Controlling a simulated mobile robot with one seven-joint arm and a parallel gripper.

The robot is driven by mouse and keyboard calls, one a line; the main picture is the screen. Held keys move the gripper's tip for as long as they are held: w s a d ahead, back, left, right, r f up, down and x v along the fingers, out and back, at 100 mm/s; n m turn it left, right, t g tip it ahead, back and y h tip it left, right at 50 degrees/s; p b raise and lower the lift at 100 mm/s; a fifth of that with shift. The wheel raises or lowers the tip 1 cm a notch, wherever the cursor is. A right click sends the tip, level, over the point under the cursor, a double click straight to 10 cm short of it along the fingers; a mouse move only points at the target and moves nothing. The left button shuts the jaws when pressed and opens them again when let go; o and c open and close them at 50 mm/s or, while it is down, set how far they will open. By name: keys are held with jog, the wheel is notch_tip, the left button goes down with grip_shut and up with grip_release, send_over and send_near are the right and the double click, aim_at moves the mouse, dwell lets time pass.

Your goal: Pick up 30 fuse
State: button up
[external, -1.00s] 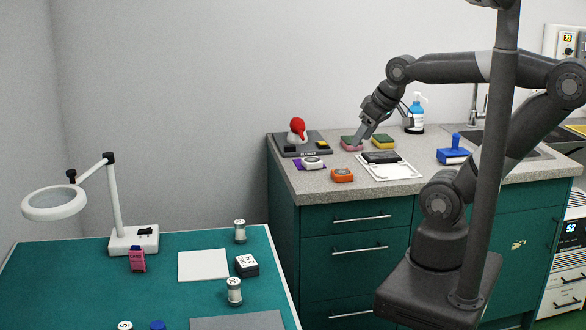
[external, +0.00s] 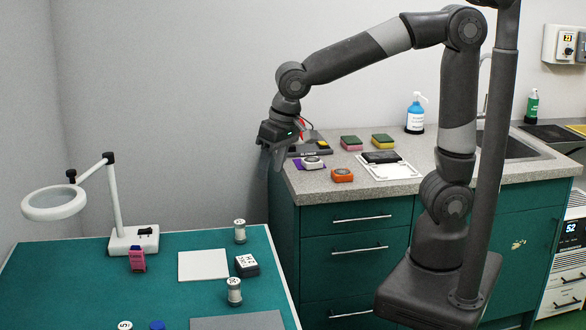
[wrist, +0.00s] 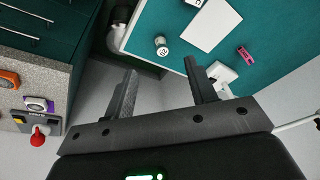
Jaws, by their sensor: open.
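White cylinders with dark-marked tops, which look like fuses, stand on the teal table (external: 90,285): one (external: 240,231) near the back right corner, another (external: 234,291) nearer the front, and one (external: 124,325) cut off at the frame's bottom. The marks are too small to read, so I cannot tell which is the 30. The back cylinder also shows in the wrist view (wrist: 161,45), beyond and between my fingers. My gripper (external: 270,158) is open and empty, in the air by the counter's left end, above table height; its spread fingers show in the wrist view (wrist: 160,68).
On the table are a magnifier lamp (external: 134,240), a pink item (external: 137,258), a white square (external: 204,265), a black block (external: 246,265) and a blue-topped item (external: 157,325). The counter (external: 375,194) holds an orange item (external: 343,175), sponges (external: 352,142) and a soap bottle (external: 415,117).

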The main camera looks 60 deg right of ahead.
jog(key=s+a+f, duration=0.2)
jog(key=a+f, duration=0.1)
jog(key=a, duration=0.4)
jog(key=s+a+f, duration=0.1)
jog(key=a+f, duration=0.1)
jog(key=a, duration=0.5)
send_near(235, 281)
jog(key=f, duration=0.1)
jog(key=shift+g+h, duration=0.4)
jog(key=f, duration=0.2)
jog(key=w+f, duration=0.1)
jog(key=f, duration=0.2)
jog(key=shift+w+a+f, duration=0.15)
jog(key=shift+a+f, duration=0.15)
jog(key=shift+f, duration=0.1)
jog(key=shift+w+a+f, duration=0.1)
jog(key=shift+w+f, duration=0.1)
jog(key=shift+f, duration=0.7)
jog(key=shift+w+d+f, duration=0.1)
jog(key=shift+w+f, duration=0.1)
jog(key=shift+f, duration=0.7)
jog(key=shift+w+a+f, duration=0.1)
jog(key=shift+w+f, duration=0.1)
jog(key=shift+f, duration=0.7)
jog(key=c, duration=1.1)
